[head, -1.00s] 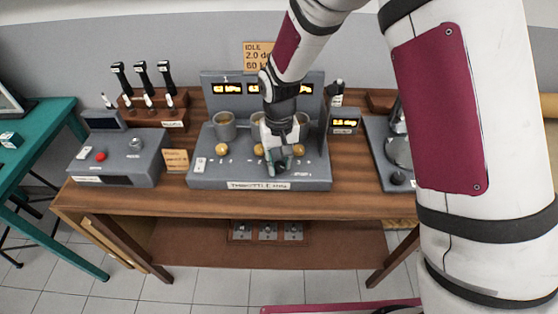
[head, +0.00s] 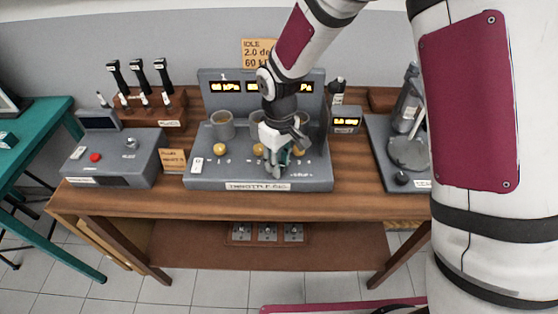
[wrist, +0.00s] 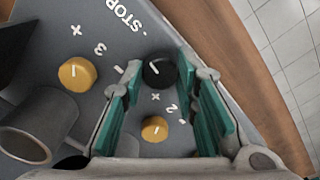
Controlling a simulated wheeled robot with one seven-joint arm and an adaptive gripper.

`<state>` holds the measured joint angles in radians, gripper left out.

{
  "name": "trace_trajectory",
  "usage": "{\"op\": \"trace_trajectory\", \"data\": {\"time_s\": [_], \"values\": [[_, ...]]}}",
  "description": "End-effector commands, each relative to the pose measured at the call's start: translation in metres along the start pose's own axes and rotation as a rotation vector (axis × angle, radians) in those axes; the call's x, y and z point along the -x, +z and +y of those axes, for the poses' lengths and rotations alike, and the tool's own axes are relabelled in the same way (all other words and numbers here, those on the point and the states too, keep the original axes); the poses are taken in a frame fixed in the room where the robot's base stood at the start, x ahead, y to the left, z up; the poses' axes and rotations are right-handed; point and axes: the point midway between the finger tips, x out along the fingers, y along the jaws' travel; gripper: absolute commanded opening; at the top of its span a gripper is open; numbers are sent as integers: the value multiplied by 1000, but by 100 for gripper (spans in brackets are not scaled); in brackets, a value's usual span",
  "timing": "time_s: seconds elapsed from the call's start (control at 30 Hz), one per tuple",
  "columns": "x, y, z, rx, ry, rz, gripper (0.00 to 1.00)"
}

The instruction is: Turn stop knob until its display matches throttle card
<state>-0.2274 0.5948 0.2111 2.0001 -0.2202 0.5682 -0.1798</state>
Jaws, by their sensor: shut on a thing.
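The black stop knob (wrist: 159,72) shows in the wrist view beside the white STOP lettering. My gripper (wrist: 160,78) has its teal pads on either side of it, shut on it. In the head view my gripper (head: 282,161) is low at the front right of the grey throttle rig (head: 210,178) and hides the knob. The throttle card (head: 258,53) on the back wall reads IDLE, 2.0 deg, 60 kPa, partly covered by my arm. The small deg display (head: 346,122) stands at the rig's right; its lit digits are too small to read surely.
Brass knobs, one (wrist: 76,73) toward the left and one (wrist: 155,129) below, sit close to my fingers. Grey cups (head: 222,126) stand behind them. A grey box with a red button (head: 95,157) is at left, another unit (head: 405,150) at right.

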Motion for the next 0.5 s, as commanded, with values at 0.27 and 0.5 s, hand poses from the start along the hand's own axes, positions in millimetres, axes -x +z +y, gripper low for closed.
{"op": "trace_trajectory", "data": {"time_s": [0.27,0.5], "values": [[0,0,0,4,0,0,0],[0,0,0,3,0,0,48]]}}
